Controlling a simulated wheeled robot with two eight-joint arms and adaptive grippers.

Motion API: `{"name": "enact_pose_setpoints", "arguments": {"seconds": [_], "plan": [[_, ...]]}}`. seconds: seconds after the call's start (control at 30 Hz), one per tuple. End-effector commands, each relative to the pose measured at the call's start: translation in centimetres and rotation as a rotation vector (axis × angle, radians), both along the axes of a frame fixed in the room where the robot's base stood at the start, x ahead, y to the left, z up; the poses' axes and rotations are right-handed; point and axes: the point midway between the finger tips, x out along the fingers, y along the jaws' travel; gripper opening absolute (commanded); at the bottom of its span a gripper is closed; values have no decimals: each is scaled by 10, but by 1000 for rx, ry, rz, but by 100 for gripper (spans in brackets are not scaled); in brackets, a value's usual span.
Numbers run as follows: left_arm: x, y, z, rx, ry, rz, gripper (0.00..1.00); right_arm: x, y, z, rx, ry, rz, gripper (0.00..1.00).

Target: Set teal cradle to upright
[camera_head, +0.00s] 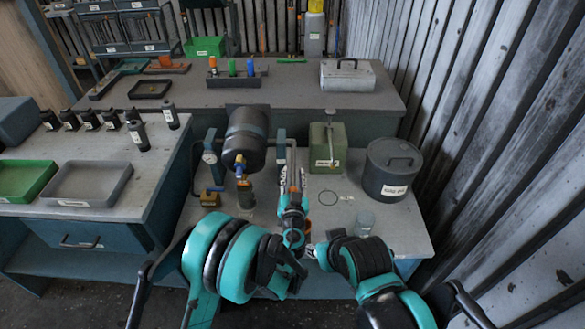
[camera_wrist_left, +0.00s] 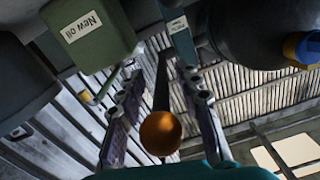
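The teal cradle (camera_head: 281,148) shows as teal uprights beside a dark drum (camera_head: 247,135), which hangs tilted above the near bench. A labelled teal upright (camera_wrist_left: 181,38) and part of the drum (camera_wrist_left: 258,30) also show in the left wrist view. A dark lever with an orange ball knob (camera_wrist_left: 160,132) points toward the left wrist camera. My left gripper (camera_head: 294,188) is at the front of the cradle. Its fingers (camera_wrist_left: 160,115) are apart on both sides of the knob, with gaps visible. My right gripper (camera_head: 318,252) is low beside it, its fingers unclear.
A green oil can (camera_head: 327,146) and a grey lidded can (camera_head: 390,168) stand right of the cradle. Trays (camera_head: 88,184) and dark bottles (camera_head: 137,134) occupy the left bench.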

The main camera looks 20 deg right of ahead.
Motion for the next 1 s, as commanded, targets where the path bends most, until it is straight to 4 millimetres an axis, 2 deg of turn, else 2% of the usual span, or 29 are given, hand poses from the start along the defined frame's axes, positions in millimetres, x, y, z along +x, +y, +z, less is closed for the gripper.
{"name": "enact_pose_setpoints", "arguments": {"seconds": [0.23,0.27,0.37,0.4,0.77,1.0], "plan": [[0,0,0,0,0,0,34,0,0,0,0,0,0,34],[0,0,0,0,0,0,29,0,0,0,0,0,0,34],[0,0,0,0,0,0,3,0,0,0,0,0,0,34],[0,0,0,0,0,0,0,0,0,0,0,0,0,34],[0,0,5,4,19,0,0,0,0,6,0,0,0,34],[0,0,25,29,114,0,0,0,0,31,0,0,0,34]]}}
